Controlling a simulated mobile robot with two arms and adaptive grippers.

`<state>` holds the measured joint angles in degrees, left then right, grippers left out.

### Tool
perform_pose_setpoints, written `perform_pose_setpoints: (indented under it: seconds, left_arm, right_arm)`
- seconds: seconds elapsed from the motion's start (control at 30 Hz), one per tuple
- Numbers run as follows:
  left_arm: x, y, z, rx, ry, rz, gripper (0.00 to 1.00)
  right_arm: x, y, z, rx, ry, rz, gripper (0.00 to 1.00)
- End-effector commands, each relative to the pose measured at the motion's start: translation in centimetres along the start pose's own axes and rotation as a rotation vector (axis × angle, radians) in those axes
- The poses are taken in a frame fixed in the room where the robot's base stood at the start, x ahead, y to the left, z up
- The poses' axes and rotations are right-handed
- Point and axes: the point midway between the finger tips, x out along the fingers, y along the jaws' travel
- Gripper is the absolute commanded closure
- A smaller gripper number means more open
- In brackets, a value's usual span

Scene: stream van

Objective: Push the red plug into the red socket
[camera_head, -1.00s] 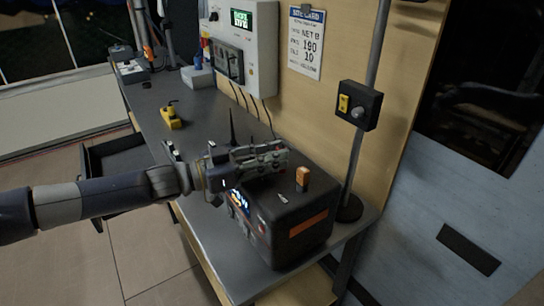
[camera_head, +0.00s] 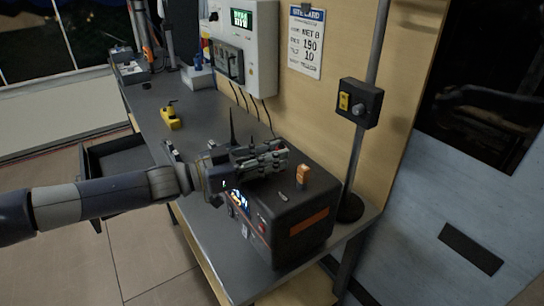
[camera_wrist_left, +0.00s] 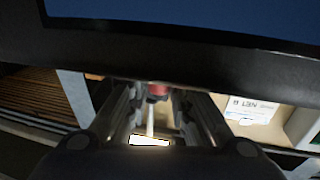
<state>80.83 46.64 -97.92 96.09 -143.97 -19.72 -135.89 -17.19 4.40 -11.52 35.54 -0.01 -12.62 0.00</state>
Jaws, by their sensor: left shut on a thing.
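My left gripper (camera_head: 276,158) reaches in from the left, above the rear left part of a black box unit with an orange stripe (camera_head: 308,222). In the left wrist view, my gripper's fingers (camera_wrist_left: 157,98) are shut on a small red thing, seemingly the red plug (camera_wrist_left: 157,88). A pale strip, perhaps its cable, hangs below it. The plug is hidden by the fingers in the head view. I cannot pick out the red socket for certain, nor tell whether the plug touches one. My right gripper is not in view.
The box unit has a lit display (camera_head: 236,196) and an orange item (camera_head: 302,176) on top. A pole (camera_head: 365,110) with a switch box (camera_head: 358,104) stands behind it. A yellow tool (camera_head: 171,117) lies on the grey bench (camera_head: 196,126). A white panel (camera_head: 262,50) hangs on the wall.

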Motion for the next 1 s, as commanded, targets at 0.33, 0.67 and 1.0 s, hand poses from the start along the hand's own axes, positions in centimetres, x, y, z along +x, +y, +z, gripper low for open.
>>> perform_pose_setpoints:
  seconds: [0.33, 0.67, 1.0]
  left_arm:
    - [-0.1, 0.1, -0.5, -0.005, -0.014, -0.001, 1.0]
    - [0.0, 0.1, -1.4, -0.003, -0.008, 0.0, 1.0]
    - [0.0, 0.1, -1.5, -0.002, -0.006, 0.0, 1.0]
  right_arm:
    - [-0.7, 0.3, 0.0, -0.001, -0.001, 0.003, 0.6]
    - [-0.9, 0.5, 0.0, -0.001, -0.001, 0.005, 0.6]
    - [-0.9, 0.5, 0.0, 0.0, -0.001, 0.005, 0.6]
